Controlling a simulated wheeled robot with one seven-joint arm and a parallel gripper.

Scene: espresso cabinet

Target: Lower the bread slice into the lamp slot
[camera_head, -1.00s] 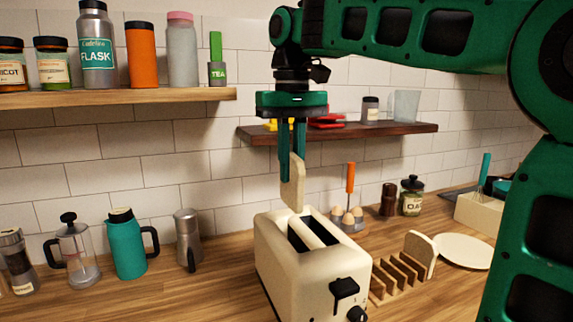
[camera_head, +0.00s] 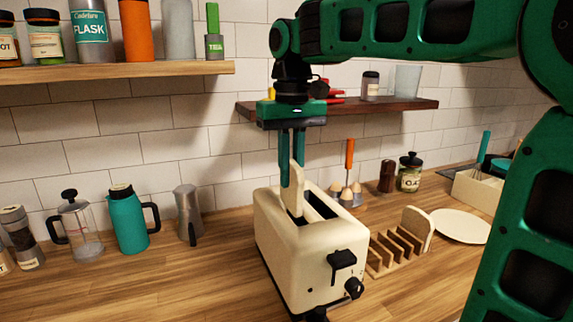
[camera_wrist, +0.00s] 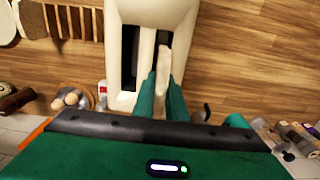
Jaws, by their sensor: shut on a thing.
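A cream toaster (camera_head: 290,266) stands on the wooden counter, its lever and knob on the near end. My gripper (camera_head: 292,182) is above it, fingers pointing down, shut on a pale bread slice (camera_head: 297,187). The slice is upright over the left slot in the head view, its lower edge at or just inside the mouth; I cannot tell how deep. The right slot (camera_head: 319,205) is dark and empty. In the wrist view the slice (camera_wrist: 164,66) lines up with the right-hand slot (camera_wrist: 163,38), and the empty slot (camera_wrist: 130,55) is to its left. I see no lit lamp.
A wooden rack (camera_head: 396,250) holding a bread slice stands right of the toaster, near a white plate (camera_head: 461,226). An egg holder (camera_head: 345,194) is behind. A moka pot (camera_head: 188,214) and teal jug (camera_head: 129,222) stand left. Bare counter lies between pot and toaster.

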